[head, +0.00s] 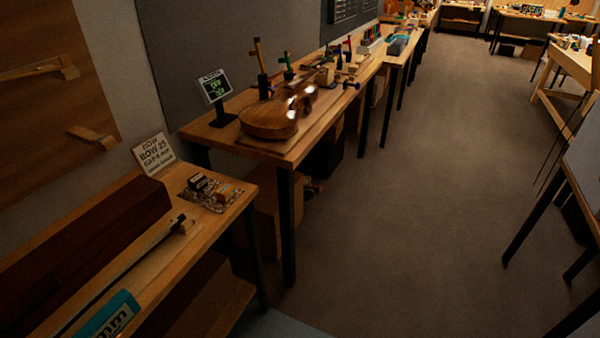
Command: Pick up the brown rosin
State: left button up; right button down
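A small patterned mat (213,205) lies on the near bench at the left, by its far end. On it stand a dark box with a pale label (199,184) and, to its right, a small amber-brown block (226,192), which may be the brown rosin. They are too small and dim to tell for certain. Neither of my grippers shows in the head view.
The near bench (165,262) also holds a violin bow (120,276), a long dark case (90,235), a teal packet (108,318) and a sign card (153,154). A violin (270,119) lies on the bench beyond. Open floor (410,200) lies to the right.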

aim_at(199, 181)
jog(key=z, duration=0.8)
jog(key=i, duration=3.4)
jog(key=u, duration=3.65)
jog(key=i, duration=0.5)
jog(key=u, duration=0.05)
